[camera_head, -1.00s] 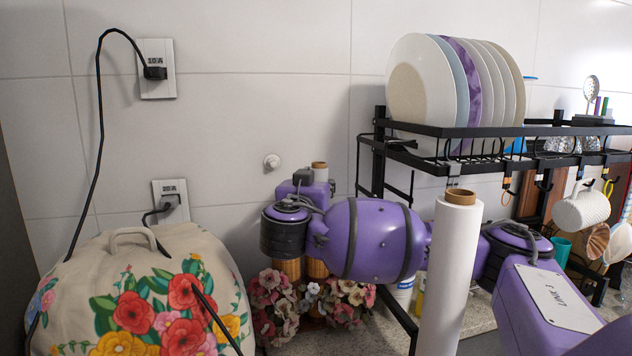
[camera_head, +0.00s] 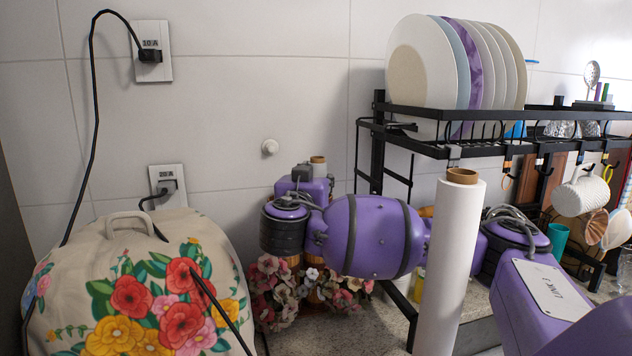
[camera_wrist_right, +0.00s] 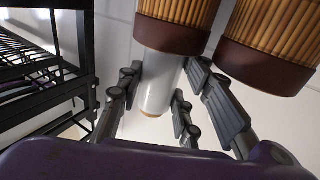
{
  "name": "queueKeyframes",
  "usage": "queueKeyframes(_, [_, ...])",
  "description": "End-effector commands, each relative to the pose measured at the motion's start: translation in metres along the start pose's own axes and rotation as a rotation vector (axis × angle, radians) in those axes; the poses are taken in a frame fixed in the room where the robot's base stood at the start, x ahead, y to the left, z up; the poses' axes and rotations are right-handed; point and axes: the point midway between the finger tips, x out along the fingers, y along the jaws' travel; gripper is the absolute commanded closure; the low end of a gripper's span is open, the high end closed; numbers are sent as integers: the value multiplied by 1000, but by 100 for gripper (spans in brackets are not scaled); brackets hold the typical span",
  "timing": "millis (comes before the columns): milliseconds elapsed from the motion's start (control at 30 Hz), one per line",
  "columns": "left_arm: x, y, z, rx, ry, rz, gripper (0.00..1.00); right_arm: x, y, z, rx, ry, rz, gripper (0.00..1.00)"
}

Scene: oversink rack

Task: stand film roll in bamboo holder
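The white film roll (camera_wrist_right: 160,85) with a brown core stands between the fingers of my right gripper (camera_wrist_right: 165,90) in the right wrist view. Its brown-cored top shows behind my right gripper's purple body (camera_head: 303,188) in the head view. Two bamboo holders with dark brown rims are by the gripper; the near one (camera_wrist_right: 175,28) and its neighbour (camera_wrist_right: 270,45) show upside down in the wrist view. The roll's far end is hidden at the near holder's rim; I cannot tell whether it is inside or behind. My left gripper is out of view.
A tall white roll (camera_head: 450,260) stands in front of my right arm. A black rack (camera_head: 440,148) with plates (camera_head: 430,65) is to the right, hung with mugs. Flowers (camera_head: 272,290) surround the holders. A flowered cover (camera_head: 150,290) fills the left.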

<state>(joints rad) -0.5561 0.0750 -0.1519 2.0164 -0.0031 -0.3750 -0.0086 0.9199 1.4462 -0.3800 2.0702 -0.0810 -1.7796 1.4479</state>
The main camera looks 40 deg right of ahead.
Motion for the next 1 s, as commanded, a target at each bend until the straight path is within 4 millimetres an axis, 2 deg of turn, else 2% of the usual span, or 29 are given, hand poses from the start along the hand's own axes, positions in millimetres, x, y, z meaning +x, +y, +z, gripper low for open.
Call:
queueKeyframes(33, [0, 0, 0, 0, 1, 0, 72, 0, 0, 0, 1, 1, 0, 61])
queueKeyframes(167, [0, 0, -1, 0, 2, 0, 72, 0, 0, 0, 0, 1, 0, 45])
queueKeyframes(533, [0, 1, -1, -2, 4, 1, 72, -5, -1, 1, -1, -1, -1, 45])
queueKeyframes(800, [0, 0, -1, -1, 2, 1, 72, -48, -2, 1, 2, -3, -5, 45])
queueKeyframes(1000, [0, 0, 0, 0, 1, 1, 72, -71, 0, 0, 1, -1, -1, 45])
